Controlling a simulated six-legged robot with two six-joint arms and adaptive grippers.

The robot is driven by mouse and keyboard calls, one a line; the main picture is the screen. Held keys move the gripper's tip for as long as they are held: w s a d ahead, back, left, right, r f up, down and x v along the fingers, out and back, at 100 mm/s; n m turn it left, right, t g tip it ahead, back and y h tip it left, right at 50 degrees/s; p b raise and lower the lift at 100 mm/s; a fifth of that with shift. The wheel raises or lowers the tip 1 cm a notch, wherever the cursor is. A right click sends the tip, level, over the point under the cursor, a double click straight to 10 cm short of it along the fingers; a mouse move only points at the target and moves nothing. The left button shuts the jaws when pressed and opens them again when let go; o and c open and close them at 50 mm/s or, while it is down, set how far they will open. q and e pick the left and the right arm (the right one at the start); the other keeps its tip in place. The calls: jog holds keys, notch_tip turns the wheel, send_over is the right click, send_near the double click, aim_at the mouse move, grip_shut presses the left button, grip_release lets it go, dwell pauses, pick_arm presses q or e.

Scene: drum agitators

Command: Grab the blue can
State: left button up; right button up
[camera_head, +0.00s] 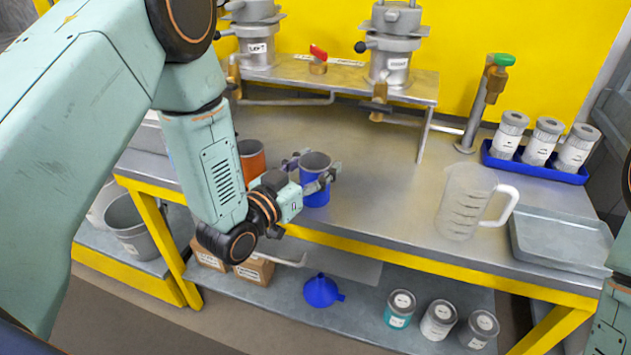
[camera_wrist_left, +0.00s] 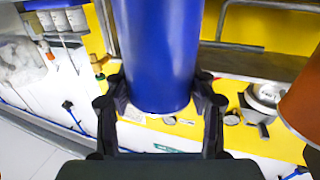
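The blue can (camera_head: 315,193) stands upright near the front edge of the metal table, open top up. My left gripper (camera_head: 312,172) has one finger on each side of it, near its upper part. In the left wrist view the blue can (camera_wrist_left: 160,50) fills the space between the fingertips (camera_wrist_left: 160,98), which meet its sides with no clear gap. The gripper appears shut on the can. I see no clear lift off the table. My right gripper is not in view; only part of that arm shows at the right edge.
An orange can (camera_head: 252,160) stands close to the left of the blue can, partly behind my arm. A clear jug (camera_head: 465,205), a grey tray (camera_head: 560,240) and a blue tray of white-labelled containers (camera_head: 535,168) are to the right. Agitator pipes (camera_head: 285,101) stand behind.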

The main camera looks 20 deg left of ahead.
pick_arm(q)
jog(key=shift+a+f, duration=0.1)
jog(key=shift+a, duration=0.1)
jog(key=c, duration=0.5)
jog(key=shift+d, duration=0.1)
